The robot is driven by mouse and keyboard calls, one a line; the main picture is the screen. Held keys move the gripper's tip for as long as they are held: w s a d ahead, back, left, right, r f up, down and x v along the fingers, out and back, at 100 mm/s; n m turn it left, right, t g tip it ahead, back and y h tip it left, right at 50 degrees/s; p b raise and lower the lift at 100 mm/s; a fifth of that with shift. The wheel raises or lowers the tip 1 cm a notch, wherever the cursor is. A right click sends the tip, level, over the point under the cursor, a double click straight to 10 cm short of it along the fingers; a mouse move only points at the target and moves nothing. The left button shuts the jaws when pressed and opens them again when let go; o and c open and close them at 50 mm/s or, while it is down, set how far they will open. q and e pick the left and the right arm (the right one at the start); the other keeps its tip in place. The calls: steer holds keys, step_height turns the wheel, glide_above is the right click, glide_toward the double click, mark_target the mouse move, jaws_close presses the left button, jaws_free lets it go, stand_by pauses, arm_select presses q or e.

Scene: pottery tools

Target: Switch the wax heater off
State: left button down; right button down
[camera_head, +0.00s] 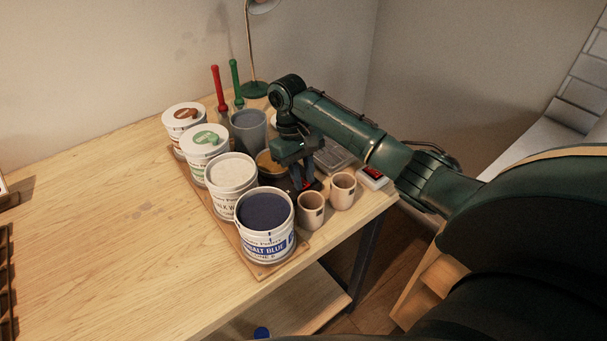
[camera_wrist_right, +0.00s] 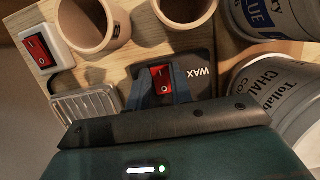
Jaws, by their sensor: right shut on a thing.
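The wax heater (camera_head: 272,179) stands among the paint tins, a dark pot with amber contents, partly hidden by my right gripper. Its dark front panel, lettered WAX (camera_wrist_right: 199,74), fills the middle of the right wrist view. A red rocker switch (camera_wrist_right: 160,76) is set in that panel. My right gripper (camera_head: 305,186) reaches down at the front of the heater. In the right wrist view its two fingers (camera_wrist_right: 159,88) stand on either side of the red switch, shut on its housing. The exact finger contact is hard to see. My left gripper is not in view.
Two beige cups (camera_head: 311,213) stand close in front of the gripper. A white block with another red switch (camera_head: 373,176) is near the table's right edge, beside a grey metal tray (camera_head: 334,157). Paint tins (camera_head: 265,240) stand on the left. The table's left part is clear.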

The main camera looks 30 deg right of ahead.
steer(key=c, duration=1.2)
jaws_free()
steer(key=shift+c, duration=0.2)
steer(key=v, duration=1.3)
